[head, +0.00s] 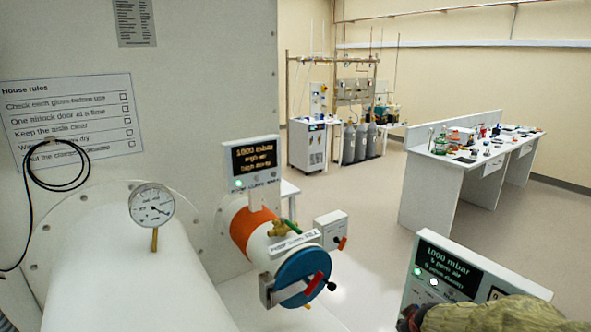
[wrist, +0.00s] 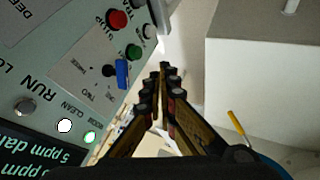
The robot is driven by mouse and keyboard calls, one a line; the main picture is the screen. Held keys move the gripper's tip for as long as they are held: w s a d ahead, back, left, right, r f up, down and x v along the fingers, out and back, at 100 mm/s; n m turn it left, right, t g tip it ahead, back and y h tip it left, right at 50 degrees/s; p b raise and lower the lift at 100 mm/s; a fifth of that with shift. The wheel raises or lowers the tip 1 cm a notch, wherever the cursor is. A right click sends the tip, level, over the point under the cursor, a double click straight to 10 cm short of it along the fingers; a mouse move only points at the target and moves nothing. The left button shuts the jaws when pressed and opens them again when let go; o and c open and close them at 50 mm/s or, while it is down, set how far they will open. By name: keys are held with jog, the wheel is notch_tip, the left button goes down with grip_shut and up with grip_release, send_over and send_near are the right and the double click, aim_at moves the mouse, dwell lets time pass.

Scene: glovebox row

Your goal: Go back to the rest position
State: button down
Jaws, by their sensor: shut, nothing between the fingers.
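My gripper (wrist: 164,70) is in the middle of the wrist view. Its two fingers come together at the tips, with nothing between them. A control panel (wrist: 75,75) lies just left of the fingers, with a red button (wrist: 117,19), a green button (wrist: 133,52) and a blue-handled switch (wrist: 122,74). I cannot tell whether the fingertips touch the panel. In the head view, my khaki-covered arm (head: 505,315) shows at the bottom right, in front of a panel with a lit display (head: 448,268). The fingertips are hidden there.
A large white cylinder (head: 115,265) with a gauge (head: 152,204) stands out at left. A smaller port with a blue door (head: 303,276) and red handle is beside it. A white bench (head: 430,185) stands at right. Open floor (head: 350,210) lies between.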

jog(key=s+a+r+m+g, duration=0.2)
jog(key=s+a, duration=0.1)
jog(key=s, duration=0.5)
jog(key=s+a+r+m+g+y, duration=0.1)
jog(key=s+a+r+m, duration=0.15)
jog(key=s, duration=0.65)
jog(key=s+a+r+m+g, duration=0.2)
jog(key=s+a+r, duration=0.1)
jog(key=s, duration=0.5)
jog(key=s+a+r+n+t+y, duration=0.1)
jog(key=s+a+r+t, duration=0.1)
jog(key=r, duration=0.4)
jog(key=shift+s+a+r+t+b, duration=0.15)
jog(key=shift+s+a+t+b, duration=0.3)
jog(key=shift+s+a, duration=0.4)
jog(key=shift+s, duration=0.1)
